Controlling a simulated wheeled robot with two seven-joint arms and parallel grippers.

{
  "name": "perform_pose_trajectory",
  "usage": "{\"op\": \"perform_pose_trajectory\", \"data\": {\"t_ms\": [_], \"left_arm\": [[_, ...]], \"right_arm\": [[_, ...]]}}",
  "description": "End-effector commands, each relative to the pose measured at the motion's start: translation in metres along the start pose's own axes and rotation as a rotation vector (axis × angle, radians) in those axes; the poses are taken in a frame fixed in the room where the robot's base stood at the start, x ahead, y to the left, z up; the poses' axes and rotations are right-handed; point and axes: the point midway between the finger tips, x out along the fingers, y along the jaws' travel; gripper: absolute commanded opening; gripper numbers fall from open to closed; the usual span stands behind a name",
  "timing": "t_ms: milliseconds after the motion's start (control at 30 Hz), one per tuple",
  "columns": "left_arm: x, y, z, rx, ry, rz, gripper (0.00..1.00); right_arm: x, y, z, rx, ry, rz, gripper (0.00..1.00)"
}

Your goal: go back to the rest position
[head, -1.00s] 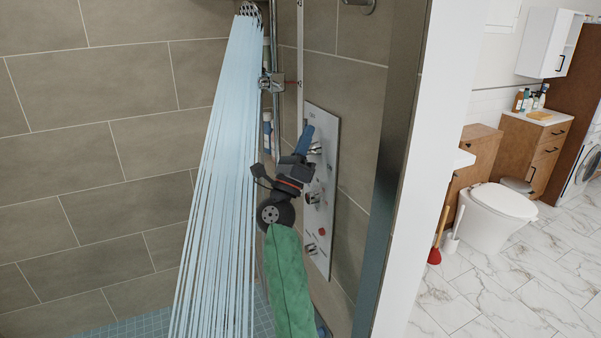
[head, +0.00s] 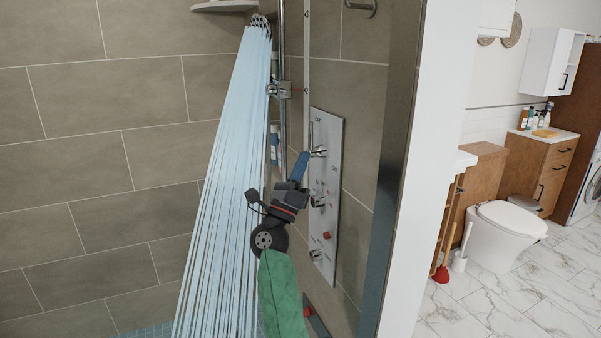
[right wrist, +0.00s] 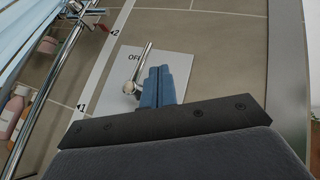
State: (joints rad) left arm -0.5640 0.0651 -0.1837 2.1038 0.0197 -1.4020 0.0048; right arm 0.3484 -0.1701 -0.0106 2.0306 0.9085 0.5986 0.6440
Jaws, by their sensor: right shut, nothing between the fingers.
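My right gripper (head: 299,168) has blue fingers and is shut and empty. It is raised in front of the shower control panel (head: 325,245), just below and left of the top lever handle (head: 318,152). In the right wrist view its closed fingers (right wrist: 158,84) lie over the white panel (right wrist: 180,60), beside the metal lever (right wrist: 143,65) and the letters "OF". A small gap or contact between fingers and lever cannot be told. My left gripper does not show in the head view.
Water streams (head: 225,180) fall from the shower head (head: 261,22) close to the left of my right arm. A metal rail (head: 281,60) and bottles (right wrist: 12,115) are near the panel. A wall edge (head: 410,170) stands to the right, with a toilet (head: 500,235) beyond.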

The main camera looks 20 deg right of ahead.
Motion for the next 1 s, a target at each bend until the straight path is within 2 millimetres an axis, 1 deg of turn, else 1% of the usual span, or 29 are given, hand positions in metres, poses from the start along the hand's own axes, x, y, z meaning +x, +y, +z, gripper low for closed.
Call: {"op": "perform_pose_trajectory", "data": {"t_ms": [100, 233, 767, 867, 967, 1000], "left_arm": [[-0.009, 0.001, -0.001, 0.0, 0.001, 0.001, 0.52], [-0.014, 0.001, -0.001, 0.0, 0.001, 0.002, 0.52], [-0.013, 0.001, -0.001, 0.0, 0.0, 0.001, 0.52], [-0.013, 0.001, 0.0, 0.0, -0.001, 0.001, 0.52], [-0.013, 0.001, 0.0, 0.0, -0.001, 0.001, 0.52], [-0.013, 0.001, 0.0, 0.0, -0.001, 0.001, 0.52]], "right_arm": [[-0.003, 0.002, -0.001, 0.0, 0.0, 0.0, 0.0], [-0.003, 0.002, 0.0, 0.0, 0.0, 0.0, 0.0], [-0.005, 0.003, 0.0, -0.01, -0.012, 0.007, 0.0], [-0.017, 0.007, 0.001, -0.058, -0.07, 0.039, 0.0], [-0.039, 0.014, 0.004, -0.151, -0.187, 0.104, 0.0], [-0.052, 0.018, 0.006, -0.2, -0.247, 0.138, 0.0]]}}
